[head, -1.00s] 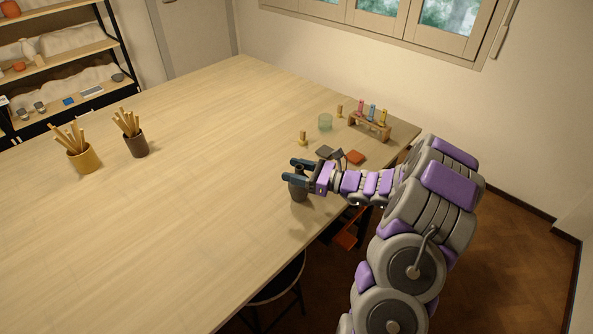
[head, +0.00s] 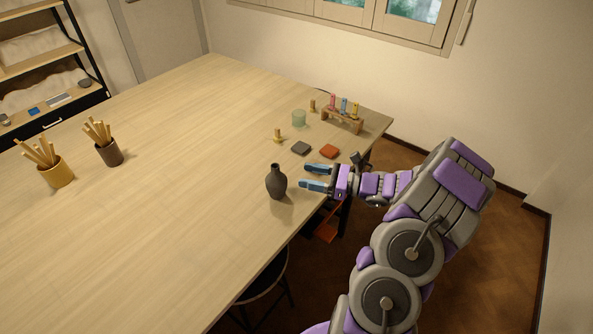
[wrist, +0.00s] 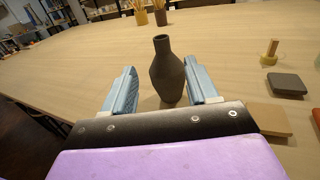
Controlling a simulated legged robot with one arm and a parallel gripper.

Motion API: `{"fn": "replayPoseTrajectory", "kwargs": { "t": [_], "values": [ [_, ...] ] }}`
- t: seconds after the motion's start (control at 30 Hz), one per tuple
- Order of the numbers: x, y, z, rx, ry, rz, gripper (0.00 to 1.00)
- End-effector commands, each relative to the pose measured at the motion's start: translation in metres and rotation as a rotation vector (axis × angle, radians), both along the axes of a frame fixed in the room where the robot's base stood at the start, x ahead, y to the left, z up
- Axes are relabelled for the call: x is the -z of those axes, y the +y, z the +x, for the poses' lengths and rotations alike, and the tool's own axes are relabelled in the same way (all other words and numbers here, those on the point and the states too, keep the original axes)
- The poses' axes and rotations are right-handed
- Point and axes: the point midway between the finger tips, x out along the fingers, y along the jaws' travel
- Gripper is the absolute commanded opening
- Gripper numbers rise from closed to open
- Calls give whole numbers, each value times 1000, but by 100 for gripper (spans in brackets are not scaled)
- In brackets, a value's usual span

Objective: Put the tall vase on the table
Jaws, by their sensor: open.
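The tall dark grey vase (head: 276,183) stands upright on the wooden table (head: 150,190), near the table's right edge. My gripper (head: 302,176) is open and empty, just right of the vase and apart from it, its fingers pointing toward it. In the wrist view the vase (wrist: 166,72) stands beyond the gap between the two blue fingers (wrist: 162,92), and its whole outline shows except perhaps the very bottom.
Dark (head: 301,148) and red (head: 329,151) tiles, a wooden-based stamp (head: 277,136), a green glass (head: 299,118) and a rack of coloured vials (head: 342,120) sit behind the gripper. Two pots of sticks (head: 55,170) stand at left. A stool (head: 265,285) is below the edge. The table's middle is clear.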

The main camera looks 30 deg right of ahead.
Motion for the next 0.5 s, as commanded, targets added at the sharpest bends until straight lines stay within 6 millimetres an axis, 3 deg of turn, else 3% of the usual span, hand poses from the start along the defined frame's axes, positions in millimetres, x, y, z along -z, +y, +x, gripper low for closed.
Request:
{"fn": "replayPoseTrajectory", "kwargs": {
  "t": [0.27, 0.37, 0.5],
  "values": [
    [-3, 1, -6, -15, -2, -9, 58],
    [-14, 24, -4, -79, -14, -50, 58],
    [-41, 89, -9, -264, -49, -167, 58]
  ]
}}
